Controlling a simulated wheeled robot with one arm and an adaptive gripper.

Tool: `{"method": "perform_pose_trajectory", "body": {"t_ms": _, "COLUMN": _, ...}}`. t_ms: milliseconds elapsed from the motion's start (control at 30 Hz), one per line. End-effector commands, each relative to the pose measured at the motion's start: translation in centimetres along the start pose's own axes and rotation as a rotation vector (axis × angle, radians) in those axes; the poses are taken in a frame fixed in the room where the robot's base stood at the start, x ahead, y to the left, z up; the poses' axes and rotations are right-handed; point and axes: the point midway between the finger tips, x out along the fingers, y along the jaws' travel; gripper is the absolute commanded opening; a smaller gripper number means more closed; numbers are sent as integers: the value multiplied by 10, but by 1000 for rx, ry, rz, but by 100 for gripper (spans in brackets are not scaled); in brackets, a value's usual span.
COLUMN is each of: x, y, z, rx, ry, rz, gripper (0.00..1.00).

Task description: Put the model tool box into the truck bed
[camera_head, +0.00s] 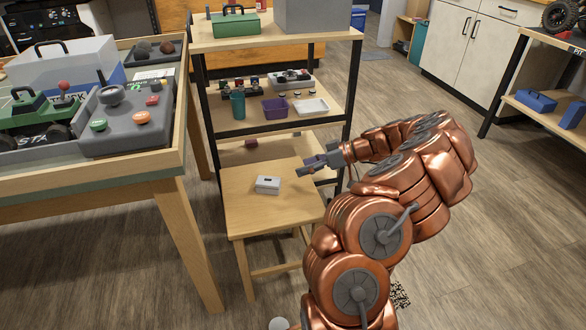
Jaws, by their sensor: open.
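A small light-grey box with a dark handle, which looks like the model tool box (267,184), sits on a low wooden stool (245,215). My gripper (306,166) is open and empty, above the stool's right side, to the right of the box and apart from it. A green model truck (35,115) stands on the table at the left, partly cut off by the picture edge.
A grey console (130,120) with knobs fills the left table's (165,165) near right corner. A shelf rack (275,128) with cups, trays and a green toolbox (235,25) stands behind the stool.

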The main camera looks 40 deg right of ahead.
Motion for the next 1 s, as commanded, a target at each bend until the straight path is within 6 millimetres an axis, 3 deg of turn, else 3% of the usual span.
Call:
{"method": "perform_pose_trajectory", "body": {"t_ms": 300, "x": -8, "y": -2, "z": -2, "rx": 0, "ry": -2, "rz": -5, "gripper": 75}}
{"method": "perform_pose_trajectory", "body": {"t_ms": 433, "x": 8, "y": -26, "z": -21, "rx": 2, "ry": -32, "rz": -57, "gripper": 75}}
{"method": "perform_pose_trajectory", "body": {"t_ms": 567, "x": 40, "y": -83, "z": -55, "rx": 14, "ry": -116, "rz": -161, "gripper": 75}}
{"method": "perform_pose_trajectory", "body": {"t_ms": 700, "x": 69, "y": -160, "z": -77, "rx": 43, "ry": -260, "rz": -258, "gripper": 75}}
{"method": "perform_pose_trajectory", "body": {"t_ms": 867, "x": 86, "y": -244, "z": -79, "rx": 79, "ry": -450, "rz": -308, "gripper": 75}}
{"method": "perform_pose_trajectory", "body": {"t_ms": 1000, "x": 88, "y": -308, "z": -63, "rx": 117, "ry": -629, "rz": -297, "gripper": 75}}
